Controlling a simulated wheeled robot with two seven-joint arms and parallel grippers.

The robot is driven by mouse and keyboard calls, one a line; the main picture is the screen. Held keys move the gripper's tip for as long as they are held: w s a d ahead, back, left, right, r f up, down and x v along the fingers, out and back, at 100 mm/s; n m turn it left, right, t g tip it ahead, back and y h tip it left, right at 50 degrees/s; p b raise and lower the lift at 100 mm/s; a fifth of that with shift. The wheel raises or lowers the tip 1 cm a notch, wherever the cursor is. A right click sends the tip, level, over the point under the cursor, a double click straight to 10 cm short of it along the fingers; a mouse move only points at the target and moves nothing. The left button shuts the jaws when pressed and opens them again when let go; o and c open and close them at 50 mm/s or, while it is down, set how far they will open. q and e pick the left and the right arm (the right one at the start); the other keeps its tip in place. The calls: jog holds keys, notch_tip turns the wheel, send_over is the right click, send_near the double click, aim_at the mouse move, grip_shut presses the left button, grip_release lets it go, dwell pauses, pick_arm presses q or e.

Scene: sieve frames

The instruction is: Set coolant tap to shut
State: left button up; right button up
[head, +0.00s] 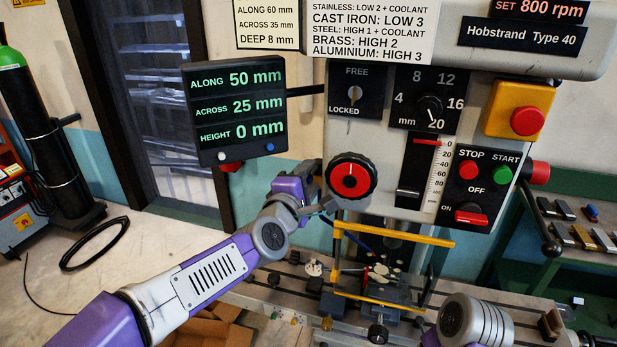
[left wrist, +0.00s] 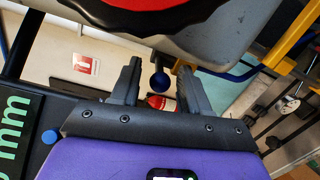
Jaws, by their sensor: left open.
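In the head view my left gripper (head: 326,204) is just below and left of the black and red handwheel (head: 350,181), and the knob is hidden there. My right gripper is out of view; only part of my right arm shows at lower right.
The readout box (head: 235,110) hangs left, above my left arm. A yellow guard frame (head: 392,233) stands over the vise and machine table, right of the gripper. The control panel (head: 480,180) with stop and start buttons is further right.

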pick_arm(q)
jog(key=shift+w, duration=0.15)
jog(key=shift+c, duration=0.3)
grip_shut()
